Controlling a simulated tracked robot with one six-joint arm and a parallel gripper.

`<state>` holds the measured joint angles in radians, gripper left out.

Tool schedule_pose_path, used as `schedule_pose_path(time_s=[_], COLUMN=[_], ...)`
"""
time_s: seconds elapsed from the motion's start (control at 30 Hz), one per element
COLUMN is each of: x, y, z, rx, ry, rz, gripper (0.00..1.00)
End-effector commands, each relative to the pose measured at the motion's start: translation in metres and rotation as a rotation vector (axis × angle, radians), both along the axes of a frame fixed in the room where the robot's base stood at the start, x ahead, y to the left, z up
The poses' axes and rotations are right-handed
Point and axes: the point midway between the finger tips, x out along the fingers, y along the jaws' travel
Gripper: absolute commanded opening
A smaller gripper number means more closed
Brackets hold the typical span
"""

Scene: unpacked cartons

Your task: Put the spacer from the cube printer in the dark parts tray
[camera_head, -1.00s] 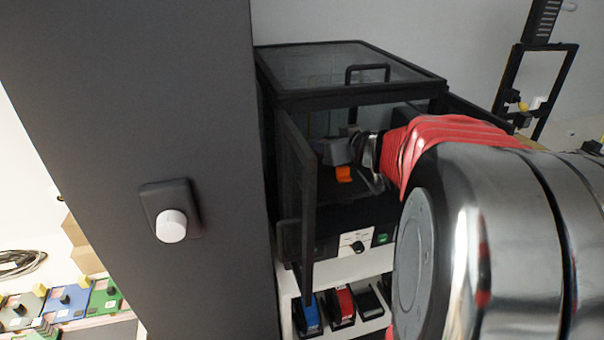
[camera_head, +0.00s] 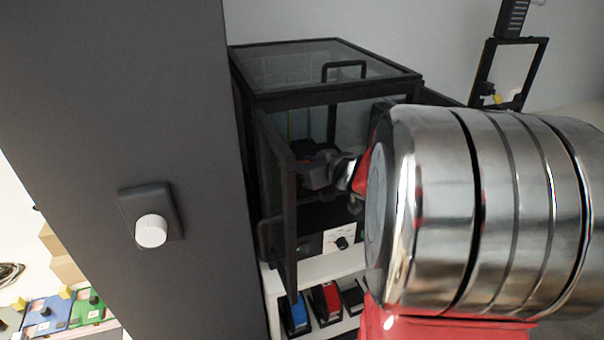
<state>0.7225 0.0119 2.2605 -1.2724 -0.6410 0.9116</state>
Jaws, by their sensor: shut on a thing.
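The cube printer (camera_head: 345,93) is a black-framed box with clear panels, and its front door (camera_head: 277,190) stands open. My gripper (camera_head: 312,174) is inside the printer through the open front, low over the dark bed area. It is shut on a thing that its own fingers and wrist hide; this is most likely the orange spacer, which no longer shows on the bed. My arm covers the right side of the printer's opening. I cannot make out a dark parts tray in this view.
A dark grey panel with a white knob (camera_head: 151,231) fills the left. A white shelf (camera_head: 272,285) under the printer holds a blue item (camera_head: 296,315), a red item (camera_head: 326,302) and a dark one. A black frame (camera_head: 512,75) stands at the back right. Coloured parts lie lower left.

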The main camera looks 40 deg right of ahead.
Motion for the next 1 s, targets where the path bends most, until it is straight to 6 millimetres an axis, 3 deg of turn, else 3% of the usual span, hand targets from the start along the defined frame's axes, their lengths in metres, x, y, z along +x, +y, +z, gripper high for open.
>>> schedule_pose_path(time_s=[0.2, 0.7, 0.73, 1.0], x=[0.0, -0.001, -0.001, -0.001], y=[0.0, -0.001, -0.001, -0.001], z=[-0.027, -0.032, -0.032, -0.032], rx=[0.001, -0.001, -0.001, -0.001], ry=[0.001, 0.0, 0.0, 0.001], rz=[-0.001, -0.002, -0.003, -0.003], gripper=[0.03, 0.03, 0.25, 0.42])
